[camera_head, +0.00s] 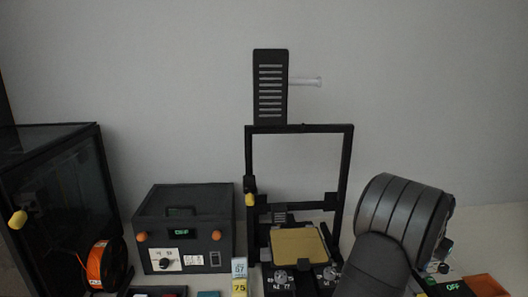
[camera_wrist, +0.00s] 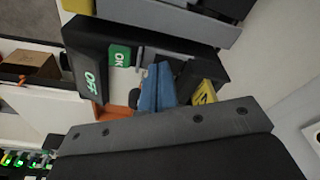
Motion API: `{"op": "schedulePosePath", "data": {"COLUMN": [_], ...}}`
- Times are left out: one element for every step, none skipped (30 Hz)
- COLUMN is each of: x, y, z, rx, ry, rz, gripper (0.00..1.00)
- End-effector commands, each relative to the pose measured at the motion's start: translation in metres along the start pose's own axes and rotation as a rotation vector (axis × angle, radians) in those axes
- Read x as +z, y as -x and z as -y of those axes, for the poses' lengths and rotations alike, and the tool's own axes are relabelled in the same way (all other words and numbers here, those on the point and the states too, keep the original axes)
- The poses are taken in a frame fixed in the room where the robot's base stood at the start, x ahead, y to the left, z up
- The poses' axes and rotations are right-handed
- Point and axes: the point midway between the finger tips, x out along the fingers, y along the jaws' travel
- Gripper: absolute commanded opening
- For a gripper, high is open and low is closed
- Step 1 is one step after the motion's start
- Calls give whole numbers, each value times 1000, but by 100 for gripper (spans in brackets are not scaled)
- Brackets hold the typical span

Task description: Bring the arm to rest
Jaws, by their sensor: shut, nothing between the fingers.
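My gripper (camera_wrist: 157,72) shows in the wrist view as two narrow blue fingers side by side, beyond the dark wrist plate. It is shut and holds nothing. Around it lie a black part marked OFF, a green OK label (camera_wrist: 119,56) and a yellow label (camera_wrist: 204,97). I cannot tell whether the fingers touch any of these. In the head view my dark arm fills the lower right, and the gripper itself is not visible there.
A printer frame (camera_head: 349,170) with a tan bed (camera_head: 298,245) stands left of my arm. A dark control box (camera_head: 185,208), an orange spool (camera_head: 104,265) and a dark glass cabinet (camera_head: 65,180) stand farther left. An orange tray (camera_head: 486,285) lies at the lower right.

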Motion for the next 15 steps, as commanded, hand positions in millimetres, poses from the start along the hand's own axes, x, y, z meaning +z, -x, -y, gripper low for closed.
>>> {"op": "schedulePosePath", "data": {"x": [0, 0, 0, 0, 0, 0, 0, 0, 0, 0, 0, -1, -1, -2, -3], "y": [-1, -1, 0, 0, 0, 0, 0, 0, 0, 1, 2, 4, 6, 9, 14], "z": [0, 0, 0, 0, 0, 0, 0, 0, 0, 0, 0, 0, 0, 0, 0], "rx": [0, 0, 0, 0, 0, 0, 0, 0, 0, 0, 0, 0, 0, -1, -1], "ry": [0, 0, 0, 0, 0, 0, 0, 0, 0, 0, 0, 0, 0, 0, 0], "rz": [0, -1, -1, -1, -1, -1, -1, -1, -1, -1, -1, -2, -2, -3, -4], "gripper": [0, 0, 0, 0, 0, 0, 0, 0, 0, 0, 0, 0, 0, 0, 0]}}
